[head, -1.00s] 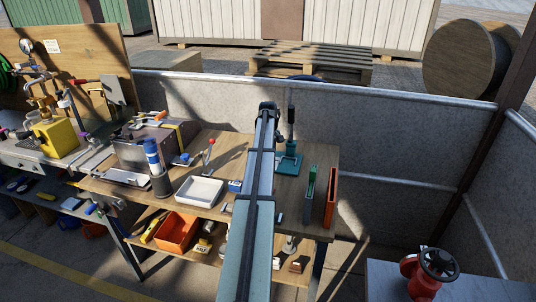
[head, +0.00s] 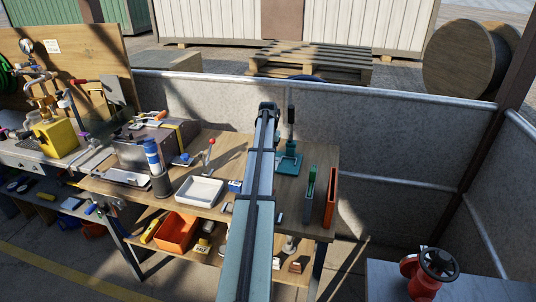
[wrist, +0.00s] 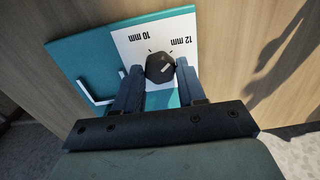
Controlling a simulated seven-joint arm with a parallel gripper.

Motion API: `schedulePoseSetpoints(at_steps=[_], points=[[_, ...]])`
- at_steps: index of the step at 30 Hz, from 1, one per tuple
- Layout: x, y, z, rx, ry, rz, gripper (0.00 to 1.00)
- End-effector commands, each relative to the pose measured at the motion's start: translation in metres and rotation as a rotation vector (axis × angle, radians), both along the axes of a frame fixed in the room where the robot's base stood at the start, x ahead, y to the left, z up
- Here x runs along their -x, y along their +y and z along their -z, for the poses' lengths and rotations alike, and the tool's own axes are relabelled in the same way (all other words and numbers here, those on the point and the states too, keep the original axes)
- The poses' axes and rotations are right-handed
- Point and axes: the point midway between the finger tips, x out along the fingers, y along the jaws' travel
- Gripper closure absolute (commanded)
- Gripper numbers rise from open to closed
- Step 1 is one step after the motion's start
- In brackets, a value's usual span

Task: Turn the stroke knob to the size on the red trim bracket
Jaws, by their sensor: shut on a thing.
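The stroke knob (wrist: 160,67) is dark and many-sided, on a white plate (wrist: 128,44) fixed to a teal base (wrist: 80,55). The plate reads "10 mm" and "12 mm", upside down in the wrist view. A pale line on the knob points right and slightly up, roughly toward the 12 mm side. My gripper (wrist: 160,82) has its fingers on either side of the knob and is shut on it. In the head view my arm hides the knob; a teal lever tool (head: 289,162) shows beside it. I cannot identify the red trim bracket or read a size on it.
A green upright piece (head: 311,188) and an orange-red one (head: 331,198) stand at the bench's right end. A white tray (head: 199,191), a dark cup with a blue-topped bottle (head: 154,160) and a red-tipped lever (head: 209,156) stand left of my arm.

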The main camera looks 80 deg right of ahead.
Motion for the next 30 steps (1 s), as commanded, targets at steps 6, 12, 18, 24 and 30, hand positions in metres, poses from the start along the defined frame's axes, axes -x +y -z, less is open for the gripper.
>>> schedulePoseSetpoints(at_steps=[6, 12, 18, 24, 30], points=[[0.001, 0.000, 0.000, 0.000, 0.001, 0.068, 0.47], [0.000, 0.000, 0.000, 0.000, 0.001, 0.066, 0.37], [0.000, 0.000, -0.001, 0.000, 0.000, 0.065, 0.37], [0.000, -0.001, -0.012, 0.001, 0.000, 0.065, 0.37], [0.000, 0.000, -0.028, 0.001, 0.000, 0.065, 0.37]])
